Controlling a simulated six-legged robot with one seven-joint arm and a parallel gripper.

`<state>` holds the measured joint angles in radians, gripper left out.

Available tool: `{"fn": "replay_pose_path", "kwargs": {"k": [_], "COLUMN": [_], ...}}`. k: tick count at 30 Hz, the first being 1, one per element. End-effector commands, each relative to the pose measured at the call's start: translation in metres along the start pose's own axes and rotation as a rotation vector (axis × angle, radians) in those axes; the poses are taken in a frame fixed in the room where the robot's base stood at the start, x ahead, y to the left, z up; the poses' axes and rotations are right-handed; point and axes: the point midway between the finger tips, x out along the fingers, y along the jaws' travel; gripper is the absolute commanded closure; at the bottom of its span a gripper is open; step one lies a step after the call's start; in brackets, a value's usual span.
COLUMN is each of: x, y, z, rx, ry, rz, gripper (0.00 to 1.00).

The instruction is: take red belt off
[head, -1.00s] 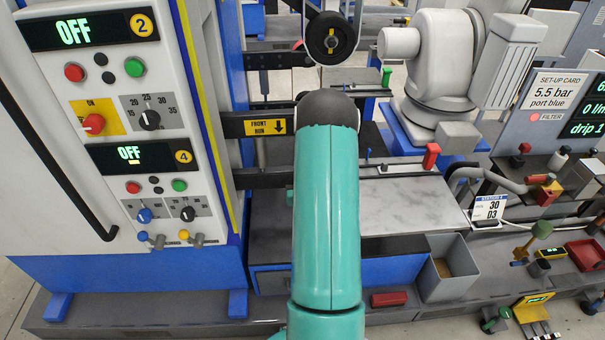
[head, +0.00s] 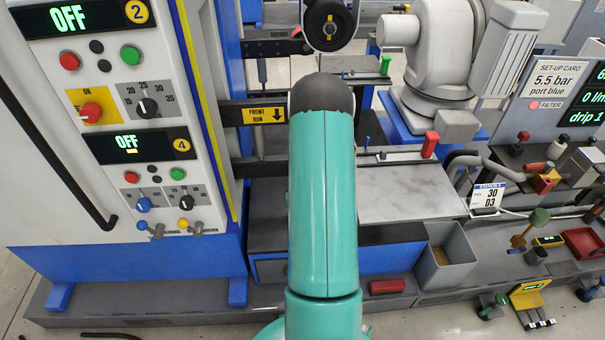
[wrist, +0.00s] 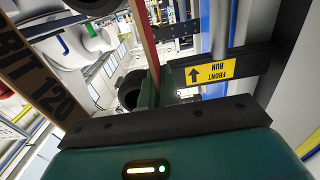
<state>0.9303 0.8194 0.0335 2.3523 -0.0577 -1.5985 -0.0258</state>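In the wrist view a tan-brown band (wrist: 35,75) with black lettering ending in "RIT 120" crosses the left side. A thin reddish-brown strip (wrist: 147,42) runs down from the top edge to dark green finger-like parts of my gripper (wrist: 153,92). The strip seems to pass at or between the fingers; I cannot tell whether they close on it. No plainly red belt shows in the head view, where my teal arm hides my gripper. A black wheel (head: 329,25) with a yellow mark stands above the arm's end.
A yellow "FRONT RUN" label (head: 264,115) sits on a dark bar, and also shows in the wrist view (wrist: 210,72). The control panel (head: 125,85) at left has two displays reading OFF. A grey bin (head: 447,275) and a grey plate (head: 405,192) lie to the right.

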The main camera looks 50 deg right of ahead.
Motion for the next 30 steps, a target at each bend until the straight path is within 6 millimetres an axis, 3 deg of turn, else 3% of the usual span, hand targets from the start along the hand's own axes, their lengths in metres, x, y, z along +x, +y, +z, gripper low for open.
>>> {"fn": "replay_pose_path", "kwargs": {"k": [11, 30], "x": [-0.003, -0.058], "y": [0.0, 0.0], "z": [-0.001, 0.0], "rx": [-0.001, -0.001], "ry": [0.002, 0.0], "rz": [0.0, 0.0], "gripper": [1.0, 1.0]}}
